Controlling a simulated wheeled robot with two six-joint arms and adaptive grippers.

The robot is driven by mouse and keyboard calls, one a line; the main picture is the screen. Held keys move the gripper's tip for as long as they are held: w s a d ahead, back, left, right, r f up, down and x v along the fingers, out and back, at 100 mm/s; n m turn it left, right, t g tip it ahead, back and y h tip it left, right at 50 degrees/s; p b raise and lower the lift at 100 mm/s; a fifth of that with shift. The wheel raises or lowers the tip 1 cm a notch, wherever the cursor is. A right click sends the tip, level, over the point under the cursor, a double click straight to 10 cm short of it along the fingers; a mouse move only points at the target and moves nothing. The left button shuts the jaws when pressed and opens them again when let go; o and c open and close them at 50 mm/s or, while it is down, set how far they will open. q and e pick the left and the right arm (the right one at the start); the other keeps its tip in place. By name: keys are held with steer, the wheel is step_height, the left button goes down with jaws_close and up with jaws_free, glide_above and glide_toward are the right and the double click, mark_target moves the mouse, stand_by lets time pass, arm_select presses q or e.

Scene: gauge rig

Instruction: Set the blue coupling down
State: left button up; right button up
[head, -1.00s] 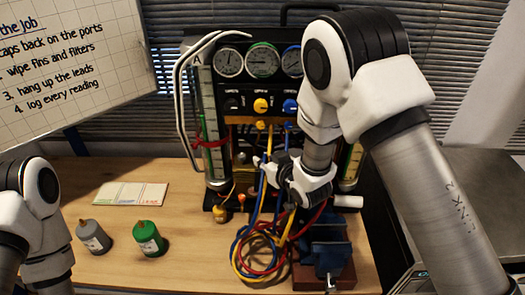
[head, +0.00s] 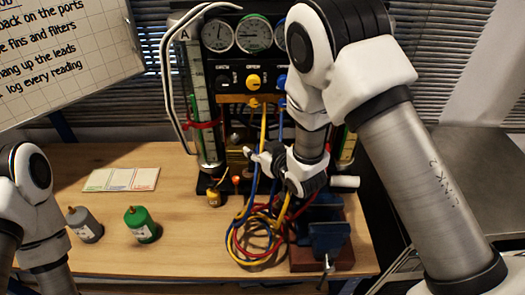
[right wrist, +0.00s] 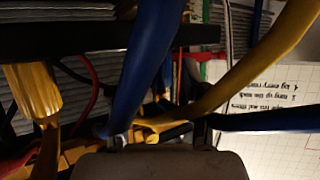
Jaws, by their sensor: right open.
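My right gripper (head: 262,160) is open among the hoses in front of the gauge rig (head: 205,100), pointing left. In the right wrist view, its two dark fingers stand apart at the bottom. The blue hose (head: 252,185) hangs by the gripper; in the right wrist view it crosses close to the camera (right wrist: 150,60). A yellow hose (right wrist: 260,65) passes there too, and something yellow and black lies behind the fingers. I cannot make out the blue coupling itself; the gripper and hoses may hide it. My left arm shows at the left edge, its gripper out of view.
Blue, yellow and red hoses lie coiled on the wooden bench (head: 180,265). A blue vise (head: 328,237) stands right of them. A grey bottle (head: 85,226), a green bottle (head: 141,226) and a card (head: 121,179) stand or lie left, with bare wood around them.

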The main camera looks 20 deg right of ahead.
steer(key=p+v, duration=0.5)
steer(key=v, duration=0.7)
